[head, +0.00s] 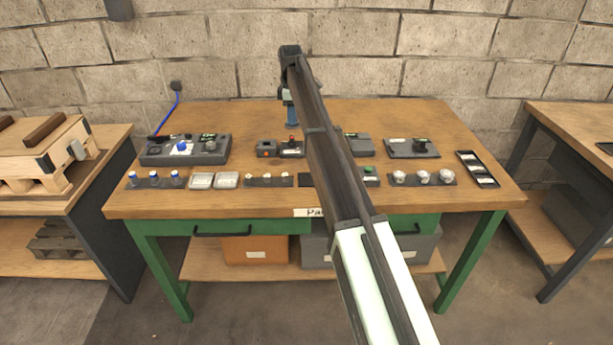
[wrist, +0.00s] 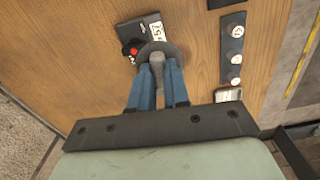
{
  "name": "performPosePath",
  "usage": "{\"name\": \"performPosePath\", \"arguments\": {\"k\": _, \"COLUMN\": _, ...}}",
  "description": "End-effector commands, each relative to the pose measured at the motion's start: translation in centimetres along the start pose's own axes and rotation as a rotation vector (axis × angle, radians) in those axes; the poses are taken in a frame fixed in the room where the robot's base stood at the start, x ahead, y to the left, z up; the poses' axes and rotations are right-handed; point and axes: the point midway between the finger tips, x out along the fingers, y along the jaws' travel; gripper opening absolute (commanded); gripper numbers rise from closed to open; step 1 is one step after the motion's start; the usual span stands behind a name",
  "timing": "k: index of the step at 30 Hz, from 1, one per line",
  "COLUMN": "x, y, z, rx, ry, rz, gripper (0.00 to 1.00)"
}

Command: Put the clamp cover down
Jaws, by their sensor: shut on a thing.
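My gripper (wrist: 159,74) has blue fingers closed on a grey rounded piece (wrist: 158,50), which I take to be the clamp cover, with a wide disc and a narrow stem. In the wrist view the disc overlaps a dark box (wrist: 142,29) with a white label and a red part. I cannot tell whether the disc touches the box or the table. In the head view my gripper (head: 291,113) is over the back middle of the wooden bench (head: 240,115), and the piece does not show clearly there.
A grey control box (head: 185,150) with a blue knob stands at the left, and a dark plate (head: 411,148) with a black handle at the right. Strips of small parts (head: 155,181) and silver knobs (head: 424,178) line the front edge. The bench's back is mostly clear.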

Motion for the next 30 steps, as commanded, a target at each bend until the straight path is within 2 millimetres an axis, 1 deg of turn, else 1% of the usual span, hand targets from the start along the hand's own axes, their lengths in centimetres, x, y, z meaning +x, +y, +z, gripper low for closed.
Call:
{"name": "performPosePath", "arguments": {"k": 1, "x": 0.4, "y": -2.1, "z": 1.5, "rx": 0.009, "ry": 0.0, "rz": 0.001, "gripper": 0.0}}
{"name": "performPosePath", "arguments": {"k": 2, "x": 0.6, "y": -2.9, "z": 2.2, "rx": 0.014, "ry": 0.0, "rz": 0.001, "gripper": 0.0}}
{"name": "performPosePath", "arguments": {"k": 3, "x": 0.8, "y": -4.0, "z": 3.0, "rx": 0.017, "ry": 0.0, "rz": 0.001, "gripper": 0.0}}
{"name": "performPosePath", "arguments": {"k": 6, "x": 1.4, "y": -6.9, "z": 4.7, "rx": 0.017, "ry": 0.0, "rz": 0.001, "gripper": 0.0}}
{"name": "performPosePath", "arguments": {"k": 9, "x": 1.9, "y": -9.4, "z": 5.6, "rx": 0.004, "ry": 0.0, "rz": 0.001, "gripper": 0.0}}
{"name": "performPosePath", "arguments": {"k": 13, "x": 2.4, "y": -11.8, "z": 6.2, "rx": -0.019, "ry": -0.001, "rz": -0.001, "gripper": 0.0}}
{"name": "performPosePath", "arguments": {"k": 16, "x": 2.7, "y": -12.9, "z": 6.5, "rx": -0.036, "ry": -0.001, "rz": -0.003, "gripper": 0.0}}
{"name": "performPosePath", "arguments": {"k": 18, "x": 2.7, "y": -13.2, "z": 6.5, "rx": -0.052, "ry": -0.002, "rz": -0.005, "gripper": 0.0}}
{"name": "performPosePath", "arguments": {"k": 23, "x": 3.3, "y": -13.1, "z": 6.5, "rx": -0.091, "ry": -0.002, "rz": -0.008, "gripper": 0.0}}
{"name": "performPosePath", "arguments": {"k": 26, "x": 4.4, "y": -13.1, "z": 6.5, "rx": -0.094, "ry": -0.002, "rz": -0.008, "gripper": 0.0}}
{"name": "performPosePath", "arguments": {"k": 30, "x": 6.7, "y": -13.1, "z": 6.5, "rx": -0.093, "ry": -0.002, "rz": -0.009, "gripper": 0.0}}
